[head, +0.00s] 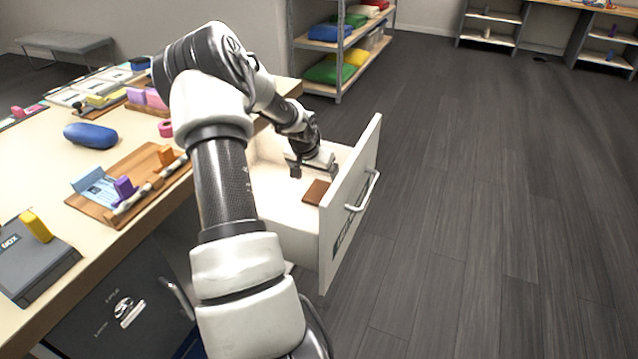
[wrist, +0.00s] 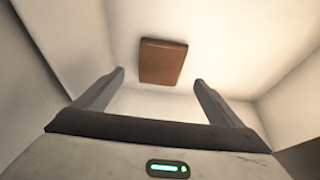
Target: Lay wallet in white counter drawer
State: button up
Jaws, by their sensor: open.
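The brown wallet (head: 316,192) lies flat on the floor of the white counter drawer (head: 345,215), close to its front panel. The drawer is pulled out from the counter. My gripper (head: 312,172) is inside the drawer space, beside the wallet and apart from it. In the wrist view my gripper (wrist: 158,92) has its two fingers spread with nothing between them. The wallet (wrist: 162,62) shows whole beyond the fingertips. My arm hides part of the drawer's left side in the head view.
The counter top (head: 85,160) holds a blue case (head: 90,135), a wooden tray (head: 110,205) and a grey box (head: 35,262). A shelf rack (head: 340,45) with folded coloured cloths stands behind. The floor to the right is clear.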

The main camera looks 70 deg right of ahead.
jog(key=p+v, duration=0.1)
jog(key=v, duration=0.4)
